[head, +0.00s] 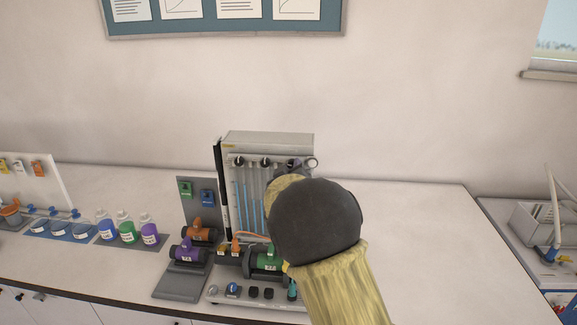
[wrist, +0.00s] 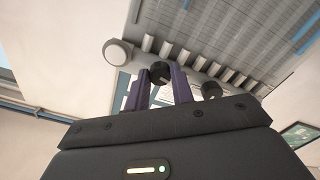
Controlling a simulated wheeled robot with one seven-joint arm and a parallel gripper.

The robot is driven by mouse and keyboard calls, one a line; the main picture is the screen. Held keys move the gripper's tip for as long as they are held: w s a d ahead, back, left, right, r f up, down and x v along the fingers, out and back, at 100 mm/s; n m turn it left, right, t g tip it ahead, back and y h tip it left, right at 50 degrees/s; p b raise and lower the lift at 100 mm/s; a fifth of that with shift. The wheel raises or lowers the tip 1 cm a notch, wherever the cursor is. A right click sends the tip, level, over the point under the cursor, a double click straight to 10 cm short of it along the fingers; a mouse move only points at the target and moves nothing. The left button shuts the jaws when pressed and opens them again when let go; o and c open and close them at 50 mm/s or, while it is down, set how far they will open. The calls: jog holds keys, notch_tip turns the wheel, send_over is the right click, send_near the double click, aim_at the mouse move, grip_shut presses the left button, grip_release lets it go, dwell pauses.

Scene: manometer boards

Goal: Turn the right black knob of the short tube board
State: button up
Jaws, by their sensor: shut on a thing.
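The tube board (head: 268,139) stands upright on the bench, with blue-filled vertical tubes and a row of knobs near its top. Two black knobs (head: 265,162) and a pale round knob (head: 312,162) show there. My arm hides the board's lower right part. In the wrist view, which sees the board upside down, my gripper (wrist: 160,76) is shut on a black knob (wrist: 159,70), its dark fingers on either side. The held knob sits between the pale round knob (wrist: 117,52) and another black knob (wrist: 211,90), so it is the rightmost black one.
A green fitting (head: 267,262) lies close below my arm. The bench right of the board (head: 420,230) is clear.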

jog(key=shift+a+n+p, duration=0.1)
jog(key=shift+n+p, duration=0.2)
jog(key=shift+n, duration=0.8)
jog(key=shift+a, duration=0.1)
jog(key=o, duration=1)
jog(key=shift+d, duration=0.2)
jog(key=shift+s, duration=0.1)
